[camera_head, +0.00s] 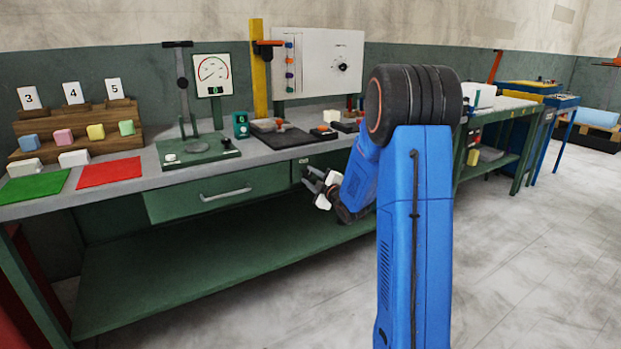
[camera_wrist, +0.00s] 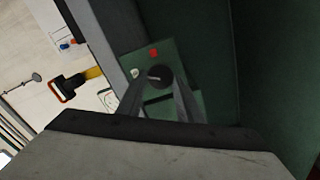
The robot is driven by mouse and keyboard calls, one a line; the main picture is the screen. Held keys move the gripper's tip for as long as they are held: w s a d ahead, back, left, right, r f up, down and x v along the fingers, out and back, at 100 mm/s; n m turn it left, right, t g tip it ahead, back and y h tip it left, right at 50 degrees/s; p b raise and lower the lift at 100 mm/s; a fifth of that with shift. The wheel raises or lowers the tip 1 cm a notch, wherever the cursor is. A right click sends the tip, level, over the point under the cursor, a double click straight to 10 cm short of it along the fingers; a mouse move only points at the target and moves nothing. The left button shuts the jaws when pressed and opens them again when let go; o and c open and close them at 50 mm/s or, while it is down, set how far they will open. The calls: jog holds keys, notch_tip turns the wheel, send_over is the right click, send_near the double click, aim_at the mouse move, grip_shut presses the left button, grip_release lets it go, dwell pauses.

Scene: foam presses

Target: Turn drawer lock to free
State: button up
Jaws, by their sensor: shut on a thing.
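The drawer lock in the wrist view is a dark round knob (camera_wrist: 158,73) on a green plate (camera_wrist: 196,98). A red mark (camera_wrist: 154,53) and a white mark (camera_wrist: 135,72) sit on the plate beside it. A pale line on the knob points roughly toward the white mark. My gripper (camera_wrist: 160,86) is shut on the knob, with its fingers on either side. In the head view my gripper (camera_head: 322,187) is at the bench front, right of the green drawer (camera_head: 220,193). The drawer looks closed. My arm hides part of the bench front there.
A red mat (camera_head: 110,172) and a green mat (camera_head: 34,187) lie at left. A lower shelf (camera_head: 210,250) runs below the drawer. The floor at right is clear.

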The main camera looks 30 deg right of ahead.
jog(key=n, duration=0.5)
jog(key=shift+f, duration=0.2)
jog(key=shift+n, duration=0.4)
jog(key=o, duration=1)
jog(key=shift+s, duration=0.2)
jog(key=shift+s+r, duration=0.1)
jog(key=shift+s, duration=0.2)
jog(key=s, duration=1.6)
jog(key=shift+s+d, duration=0.25)
